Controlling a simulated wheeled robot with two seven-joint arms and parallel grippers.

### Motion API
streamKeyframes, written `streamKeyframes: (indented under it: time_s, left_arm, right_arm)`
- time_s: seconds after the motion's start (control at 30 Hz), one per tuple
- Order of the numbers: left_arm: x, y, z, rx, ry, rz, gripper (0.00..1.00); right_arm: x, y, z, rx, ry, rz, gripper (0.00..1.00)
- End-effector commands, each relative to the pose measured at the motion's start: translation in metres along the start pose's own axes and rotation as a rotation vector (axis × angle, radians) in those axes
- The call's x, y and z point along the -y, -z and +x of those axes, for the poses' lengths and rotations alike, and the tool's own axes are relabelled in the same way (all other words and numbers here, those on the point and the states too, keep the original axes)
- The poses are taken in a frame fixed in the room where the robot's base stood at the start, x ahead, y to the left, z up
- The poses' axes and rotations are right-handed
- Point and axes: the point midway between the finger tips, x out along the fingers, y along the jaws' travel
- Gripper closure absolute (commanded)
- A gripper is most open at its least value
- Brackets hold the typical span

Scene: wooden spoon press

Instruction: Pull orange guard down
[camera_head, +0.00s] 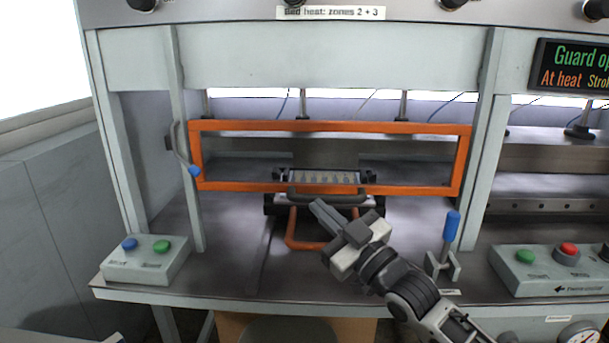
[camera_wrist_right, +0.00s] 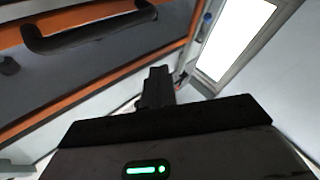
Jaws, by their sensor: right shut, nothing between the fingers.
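The orange guard (camera_head: 330,126) is a rectangular frame across the press opening, with its lower bar in front of the tooling. A dark handle (camera_head: 327,196) sits at the middle of that lower bar. In the right wrist view the handle (camera_wrist_right: 90,32) shows at upper left on the orange bar of the guard (camera_wrist_right: 120,79). My right gripper (camera_head: 318,207) is shut and empty, with its fingertips just below the handle in the head view. In the wrist view the fingers (camera_wrist_right: 157,88) are together and look apart from the handle. My left gripper is not in view.
A blue-tipped lever (camera_head: 451,226) stands right of my right arm. Button boxes stand at the left (camera_head: 145,260) and right (camera_head: 540,270) of the bench. A second orange loop (camera_head: 300,243) lies under the guard. A display (camera_head: 575,65) reads "Guard op", cut off.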

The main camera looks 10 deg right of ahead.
Motion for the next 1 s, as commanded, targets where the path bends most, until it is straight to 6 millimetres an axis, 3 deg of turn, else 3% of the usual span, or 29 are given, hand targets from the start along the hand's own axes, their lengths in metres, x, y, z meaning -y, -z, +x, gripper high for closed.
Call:
streamKeyframes:
  time_s: [0.23, 0.6, 0.8, 1.0]
  left_arm:
    - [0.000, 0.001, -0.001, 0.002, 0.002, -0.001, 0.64]
    - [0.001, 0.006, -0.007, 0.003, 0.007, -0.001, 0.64]
    - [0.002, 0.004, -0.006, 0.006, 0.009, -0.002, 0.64]
    - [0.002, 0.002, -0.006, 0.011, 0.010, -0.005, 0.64]
  right_arm:
    - [-0.002, 0.001, 0.022, -0.004, -0.005, 0.000, 1.00]
    - [-0.002, 0.002, 0.101, -0.005, -0.005, -0.002, 1.00]
    - [-0.002, -0.028, 0.090, 0.001, -0.005, -0.002, 1.00]
    - [-0.002, -0.038, 0.086, -0.003, -0.005, -0.002, 1.00]
